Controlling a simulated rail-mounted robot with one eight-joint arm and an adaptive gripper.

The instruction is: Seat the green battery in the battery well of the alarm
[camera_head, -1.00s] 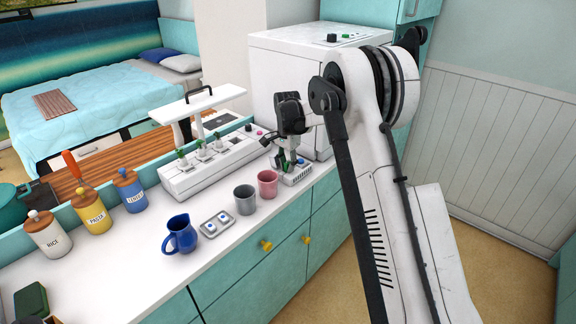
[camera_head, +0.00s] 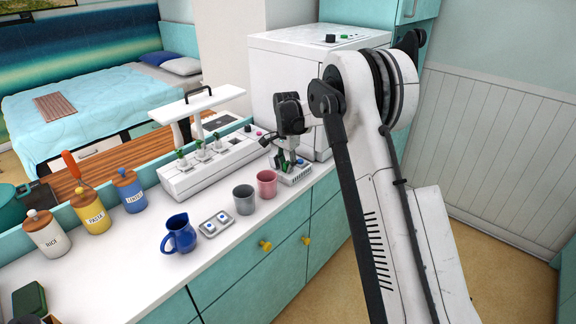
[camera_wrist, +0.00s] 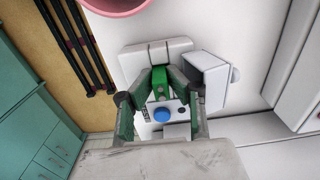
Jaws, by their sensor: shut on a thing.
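The green battery (camera_wrist: 160,78) is held between the fingertips of my gripper (camera_wrist: 159,86), over the alarm. The white alarm (camera_wrist: 180,51) lies beneath the fingers in the wrist view, with a round blue button (camera_wrist: 162,115) on it. In the head view the alarm (camera_head: 297,175) sits near the counter's front edge, and my gripper (camera_head: 287,163) points down at it. The fingers and battery hide most of the well, so I cannot tell how deep the battery sits.
A pink cup (camera_head: 266,183) and a grey cup (camera_head: 244,199) stand left of the alarm. A long white unit (camera_head: 200,172) stands behind; a white appliance (camera_head: 290,75) is at the back.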

